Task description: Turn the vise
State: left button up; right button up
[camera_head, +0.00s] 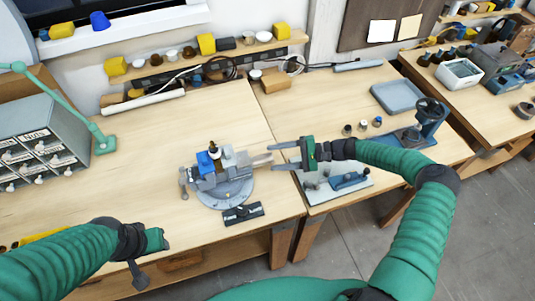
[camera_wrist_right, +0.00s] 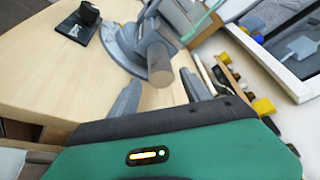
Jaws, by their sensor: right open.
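The grey vise (camera_head: 222,185) with blue parts stands on a round base on the middle bench. Its thick rod (camera_head: 261,159) points right; its round end also shows in the right wrist view (camera_wrist_right: 160,72). My right gripper (camera_head: 271,157) is open and empty. In the wrist view its fingertips (camera_wrist_right: 159,78) are spread on either side of the rod's end; contact cannot be told. A grey bar (camera_head: 184,183) hangs at the vise's left end. My left gripper (camera_head: 155,246) is near the front left bench edge, away from the vise; its opening is unclear.
A black item (camera_head: 243,213) lies in front of the vise. A pale tray with a blue tool (camera_head: 349,182) lies below my right arm. A drawer cabinet (camera_head: 38,138) and a green lamp arm (camera_head: 55,97) stand at left.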

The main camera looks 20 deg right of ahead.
aim_at(265, 160)
jog(key=shift+x, duration=1)
jog(key=a, duration=0.3)
jog(key=shift+a+r, duration=0.15)
jog(key=shift+a, duration=0.25)
jog(key=shift+c, duration=1.7)
jog(key=shift+d, duration=0.7)
jog(key=c, duration=0.5)
jog(key=shift+d, duration=0.4)
grip_shut()
jog(key=shift+a, duration=0.3)
pick_arm(q)
jog(key=shift+s+a+r, duration=0.2)
jog(key=shift+a+r, duration=0.2)
jog(key=shift+a, duration=0.15)
jog(key=shift+d, duration=0.15)
